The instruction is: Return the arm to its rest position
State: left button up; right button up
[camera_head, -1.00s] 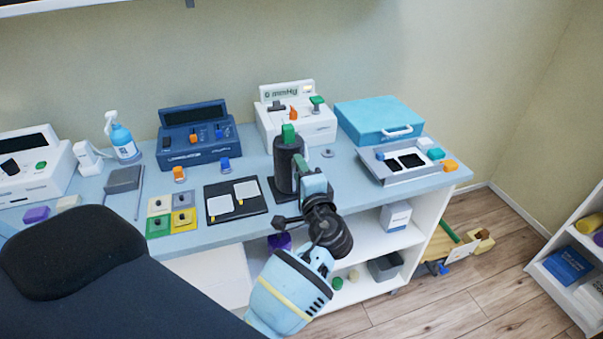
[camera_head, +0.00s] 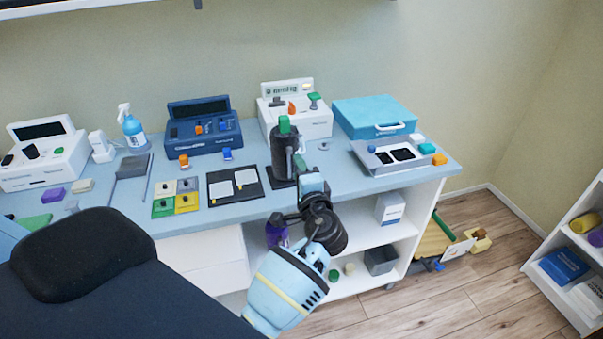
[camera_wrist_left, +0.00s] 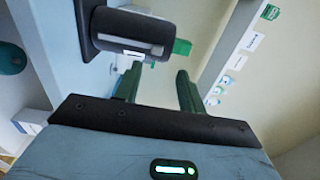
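My left arm comes up from the bottom centre of the head view, with a light blue forearm and a black wrist. My right gripper is not in view.
The light blue bench (camera_head: 330,185) carries a blue device (camera_head: 200,130), a white device (camera_head: 300,118), a teal case (camera_head: 374,116), a grey tray (camera_head: 372,163) and a black mat (camera_head: 256,191). A dark padded surface (camera_head: 110,285) fills the lower left. Wooden floor (camera_head: 480,270) is open at right.

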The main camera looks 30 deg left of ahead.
pick_arm(q)
jog(key=shift+s+d, duration=0.15)
jog(key=shift+d, duration=0.05)
jog(key=shift+a, duration=0.1)
dwell(0.4)
jog(key=s+d+f+h, duration=0.25)
jog(key=s+f, duration=0.25)
jog(key=f, duration=0.3)
jog(key=s+d+f+g+h, duration=0.1)
jog(key=s+f+h, duration=0.3)
jog(key=f, duration=0.3)
jog(key=s+d+f+h, duration=0.25)
jog(key=s+f, duration=0.25)
jog(key=f, duration=0.3)
jog(key=s+d+f+n+h, duration=0.2)
jog(key=s, duration=0.5)
jog(key=s+d+f+n+g+h, duration=0.1)
jog(key=s+d+f+n+h, duration=0.1)
jog(key=s, duration=0.6)
jog(key=s+d+f+n+g+h, duration=0.1)
jog(key=s+d+f+n+h, duration=0.1)
jog(key=s, duration=0.5)
jog(key=shift+s+d+f, duration=0.25)
jog(key=shift+s+d, duration=0.05)
jog(key=shift+d, duration=0.25)
